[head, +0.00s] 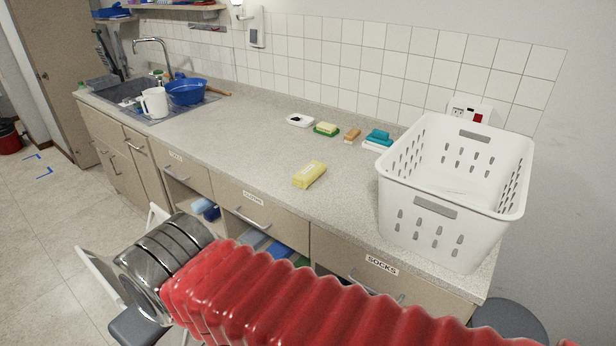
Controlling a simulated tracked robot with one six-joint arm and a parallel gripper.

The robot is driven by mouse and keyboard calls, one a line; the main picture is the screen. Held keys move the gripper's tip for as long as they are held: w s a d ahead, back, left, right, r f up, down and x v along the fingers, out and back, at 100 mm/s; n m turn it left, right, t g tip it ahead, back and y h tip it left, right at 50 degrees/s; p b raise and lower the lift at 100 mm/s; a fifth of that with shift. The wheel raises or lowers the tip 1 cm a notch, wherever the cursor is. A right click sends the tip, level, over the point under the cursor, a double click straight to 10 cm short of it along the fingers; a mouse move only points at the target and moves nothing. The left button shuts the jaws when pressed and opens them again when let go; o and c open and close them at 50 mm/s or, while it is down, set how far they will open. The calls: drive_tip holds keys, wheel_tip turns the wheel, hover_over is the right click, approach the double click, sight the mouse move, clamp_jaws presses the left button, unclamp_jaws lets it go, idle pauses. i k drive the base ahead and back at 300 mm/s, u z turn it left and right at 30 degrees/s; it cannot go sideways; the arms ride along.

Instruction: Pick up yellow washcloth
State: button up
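The yellow washcloth (310,174) lies folded into a small block on the speckled countertop, near its front edge and left of the white basket. Nothing touches it. My arm, with red bellows and a metallic wrist, reaches across the bottom of the head view toward the lower left. The wrist is in front of the cabinets, to the lower left of the washcloth and well apart from it. I cannot make out the gripper's fingers clearly, so its opening does not show.
A white laundry basket (457,225) fills the counter's right end. Behind the washcloth lie a yellow bar on a green dish (326,129), an orange-brown block (352,135) and a teal item (378,137). A sink with a blue bowl (187,92) and white jug (155,103) is left. Mid-left counter is clear.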

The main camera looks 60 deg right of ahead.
sight(303, 178)
drive_tip(key=z, duration=0.05)
drive_tip(key=i, duration=1)
drive_tip(key=u, duration=0.05)
